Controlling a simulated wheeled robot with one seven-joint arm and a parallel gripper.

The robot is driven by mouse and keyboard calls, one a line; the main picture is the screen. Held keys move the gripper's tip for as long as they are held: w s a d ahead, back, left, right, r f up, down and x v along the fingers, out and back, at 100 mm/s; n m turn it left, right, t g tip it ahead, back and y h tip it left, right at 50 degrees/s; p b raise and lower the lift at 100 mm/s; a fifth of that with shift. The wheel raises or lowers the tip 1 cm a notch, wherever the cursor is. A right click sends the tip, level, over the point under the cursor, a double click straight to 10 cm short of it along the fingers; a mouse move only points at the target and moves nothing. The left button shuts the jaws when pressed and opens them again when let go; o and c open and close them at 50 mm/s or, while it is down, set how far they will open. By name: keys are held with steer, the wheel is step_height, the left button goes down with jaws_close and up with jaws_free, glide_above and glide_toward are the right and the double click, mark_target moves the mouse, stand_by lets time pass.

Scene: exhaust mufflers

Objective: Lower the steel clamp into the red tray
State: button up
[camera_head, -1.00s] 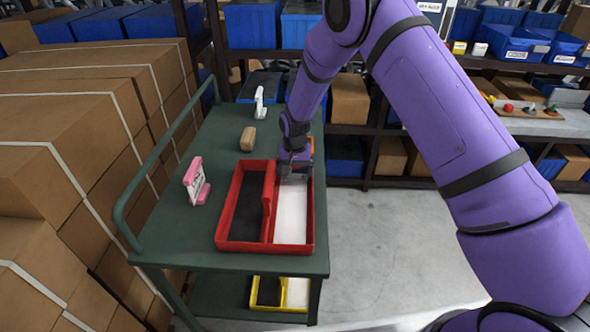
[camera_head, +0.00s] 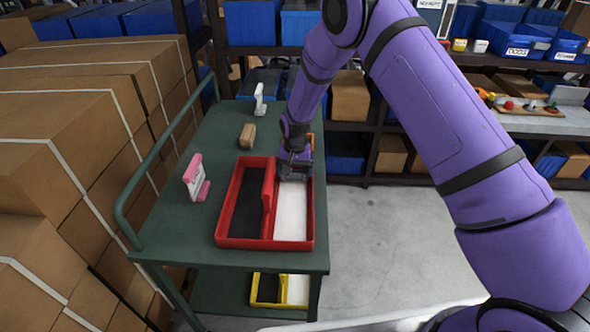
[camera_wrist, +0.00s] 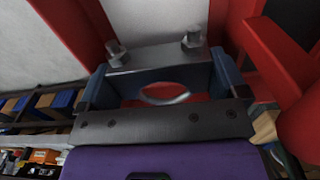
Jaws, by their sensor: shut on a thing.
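The steel clamp (camera_wrist: 158,63), a grey block with two bolts and a round opening, is between the fingers of my gripper (camera_wrist: 160,85) in the wrist view. My gripper (camera_head: 294,170) is shut on it. In the head view, my gripper is at the far end of the red tray's right, white-floored compartment, and the clamp is hard to make out there. The red tray (camera_head: 262,244) lies on the green cart and has a divider with a raised handle. Its left compartment has a black floor. I cannot tell whether the clamp touches the tray floor.
The green cart top (camera_head: 190,235) also carries a pink-and-white sign holder (camera_head: 194,178), a brown block (camera_head: 247,136) and a white device (camera_head: 259,99). A yellow tray (camera_head: 283,304) is on the lower shelf. Cardboard boxes (camera_head: 70,130) stand at the left.

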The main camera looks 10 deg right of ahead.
steer(key=o, duration=0.7)
step_height(320, 180, up, 11)
step_height(320, 180, up, 14)
steer(key=r+t, duration=0.1)
glide_above(295, 169)
steer(key=s+d, duration=0.4)
steer(key=d, duration=0.2)
steer(key=s+d+r+t, duration=0.1)
steer(key=s+d+r, duration=0.7)
steer(key=r, duration=0.4)
steer(key=s+d+r+t, duration=0.1)
steer(key=s+d+r, duration=0.1)
steer(key=s, duration=0.7)
steer(key=s+d+r+n+t, duration=0.1)
steer(key=s+d+r, duration=0.1)
steer(key=s, duration=0.8)
steer(key=s+d+r+t, duration=0.1)
steer(key=s+d, duration=0.3)
steer(key=s, duration=0.5)
steer(key=shift+s+d+r+n, duration=0.1)
steer(key=shift+s+r+n, duration=0.3)
steer(key=shift+r, duration=0.3)
